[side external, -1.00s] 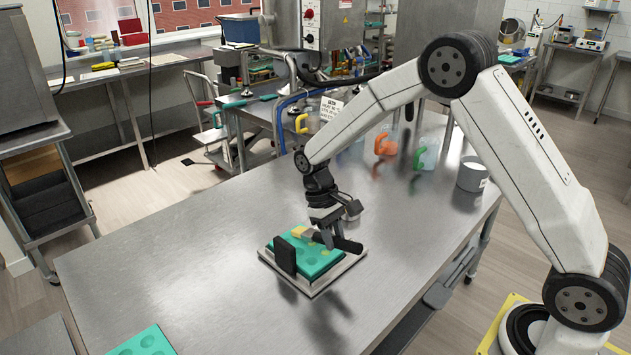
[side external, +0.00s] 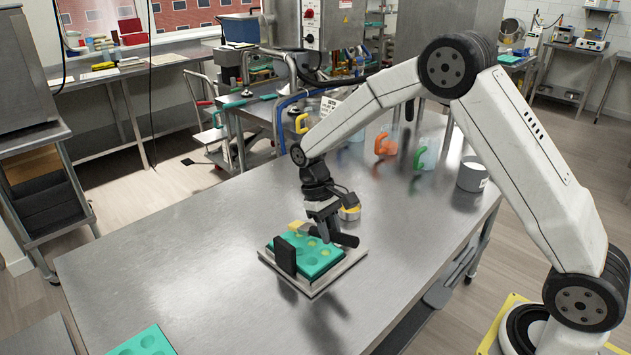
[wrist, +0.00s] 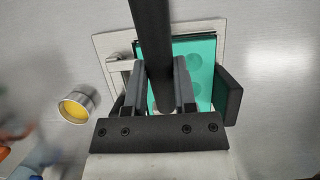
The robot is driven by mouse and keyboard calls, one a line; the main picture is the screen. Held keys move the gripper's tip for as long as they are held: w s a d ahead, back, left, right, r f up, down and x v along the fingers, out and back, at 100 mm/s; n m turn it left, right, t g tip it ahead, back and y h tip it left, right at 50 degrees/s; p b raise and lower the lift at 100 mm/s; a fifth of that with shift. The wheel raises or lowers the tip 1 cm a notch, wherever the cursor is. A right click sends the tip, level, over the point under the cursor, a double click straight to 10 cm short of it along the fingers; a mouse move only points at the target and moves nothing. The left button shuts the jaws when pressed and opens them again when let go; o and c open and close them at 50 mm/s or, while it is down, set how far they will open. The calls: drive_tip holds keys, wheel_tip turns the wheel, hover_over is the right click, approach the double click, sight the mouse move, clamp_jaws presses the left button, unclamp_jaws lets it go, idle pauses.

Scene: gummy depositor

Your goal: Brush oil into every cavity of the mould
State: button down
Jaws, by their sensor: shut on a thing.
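The teal mould (side external: 318,258) with round cavities lies in a pale metal tray (side external: 352,258) on the steel table. Some cavities look yellowish in the side view. My gripper (side external: 326,232) is above the mould and shut on the dark handle of a brush (side external: 346,240). The brush's yellow bristle end (side external: 296,226) is at the mould's far left edge; I cannot tell whether it touches. In the wrist view, the dark handle (wrist: 152,40) runs between the fingers and covers part of the mould (wrist: 200,50). A small tin of yellow oil (wrist: 75,106) stands beside the tray.
A black upright block (side external: 285,257) stands at the tray's near left side and also shows in the wrist view (wrist: 228,95).

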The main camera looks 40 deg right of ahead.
sight(330, 231)
drive_tip(key=shift+r, duration=3.05)
drive_tip(key=c, duration=1.1)
unclamp_jaws()
clamp_jaws()
